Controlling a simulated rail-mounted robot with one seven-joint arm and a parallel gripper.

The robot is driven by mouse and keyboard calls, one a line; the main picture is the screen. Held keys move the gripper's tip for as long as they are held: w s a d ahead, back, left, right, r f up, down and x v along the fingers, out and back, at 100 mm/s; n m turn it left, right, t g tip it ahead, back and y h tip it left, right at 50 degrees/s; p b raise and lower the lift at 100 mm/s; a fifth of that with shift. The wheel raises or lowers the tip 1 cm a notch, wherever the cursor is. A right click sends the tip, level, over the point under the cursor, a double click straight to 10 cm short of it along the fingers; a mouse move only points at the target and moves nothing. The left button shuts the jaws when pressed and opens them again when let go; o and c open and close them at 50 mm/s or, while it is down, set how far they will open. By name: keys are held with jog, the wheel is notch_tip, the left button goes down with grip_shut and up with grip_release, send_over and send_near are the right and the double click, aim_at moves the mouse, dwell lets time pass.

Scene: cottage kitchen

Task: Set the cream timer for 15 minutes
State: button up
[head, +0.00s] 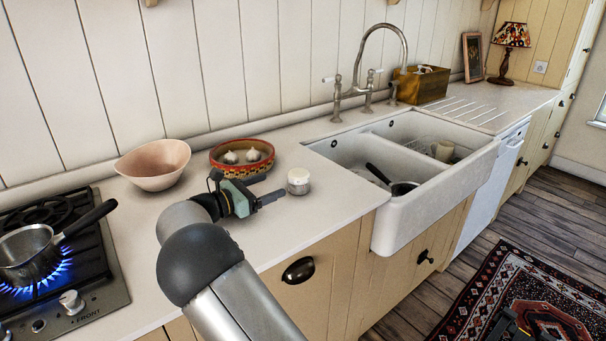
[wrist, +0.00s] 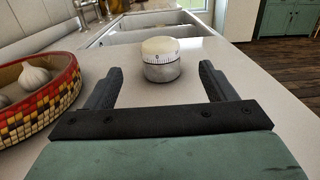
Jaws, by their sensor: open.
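The cream timer (head: 299,181) stands upright on the pale worktop, left of the sink. It is round, with a cream dial top over a grey metal base. In the wrist view the timer (wrist: 161,60) shows dark scale marks and a "0" on the side facing me. My gripper (head: 269,188) is just left of the timer, low over the worktop. In the wrist view my gripper (wrist: 158,82) is open, with its two dark fingers pointing at the timer. The timer is just beyond the fingertips, roughly centred between them, and does not appear to be touched.
A patterned bowl (head: 242,168) with garlic stands close behind my gripper, and a pink bowl (head: 153,165) is left of it. A saucepan (head: 30,252) sits on a lit blue burner at far left. The double sink (head: 430,205) lies right of the timer.

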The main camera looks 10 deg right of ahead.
aim_at(304, 173)
jog(key=x, duration=1.2)
jog(key=shift+w+d+f, duration=0.1)
jog(key=shift+w+d, duration=0.1)
jog(key=c, duration=1)
jog(key=shift+r+m+g+p, duration=0.25)
jog(key=shift+m+g+p, duration=0.25)
jog(key=shift+p, duration=0.6)
jog(key=shift+s+f+g+h, duration=0.1)
jog(key=shift+f+g+h, duration=0.2)
jog(key=shift+g, duration=0.1)
